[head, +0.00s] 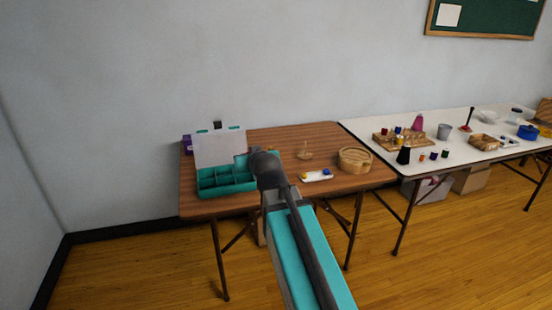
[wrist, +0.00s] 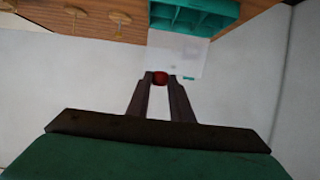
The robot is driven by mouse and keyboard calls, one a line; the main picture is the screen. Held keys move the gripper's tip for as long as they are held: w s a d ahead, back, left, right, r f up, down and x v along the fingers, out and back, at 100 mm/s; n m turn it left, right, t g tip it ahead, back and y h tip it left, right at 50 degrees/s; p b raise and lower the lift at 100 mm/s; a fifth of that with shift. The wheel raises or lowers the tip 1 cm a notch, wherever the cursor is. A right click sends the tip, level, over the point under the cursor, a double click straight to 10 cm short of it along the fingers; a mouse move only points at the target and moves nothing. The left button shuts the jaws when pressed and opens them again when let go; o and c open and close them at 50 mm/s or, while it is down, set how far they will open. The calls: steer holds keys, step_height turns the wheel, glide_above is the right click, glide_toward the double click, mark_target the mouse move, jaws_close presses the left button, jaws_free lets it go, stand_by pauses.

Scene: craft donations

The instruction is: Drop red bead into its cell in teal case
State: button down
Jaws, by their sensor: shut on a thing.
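The teal case (head: 228,188) stands open at the left end of the brown table, with several cells. Its pale lid (head: 215,148) is raised at the back. In the wrist view the case (wrist: 203,17) is at the top, with the lid (wrist: 170,52) below it. My gripper (wrist: 160,77) is shut on the red bead (wrist: 160,79), held between the fingertips. The bead appears in front of the lid's edge, apart from the cells. In the head view my arm hides the bead and fingers, just right of the case.
On the brown table (head: 270,140) are a white tray (head: 318,175) with small beads, a round wooden basket (head: 355,160) and a small wooden stand (head: 305,153). A purple object (head: 187,145) sits behind the case. A white table (head: 470,150) with craft items is at right.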

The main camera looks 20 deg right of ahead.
steer(key=shift+n+y, duration=0.3)
steer(key=shift+y, duration=0.1)
steer(key=a, duration=0.3)
steer(key=a+r, duration=0.1)
steer(key=a, duration=0.1)
steer(key=shift+s, duration=0.1)
steer(key=shift+a, duration=0.1)
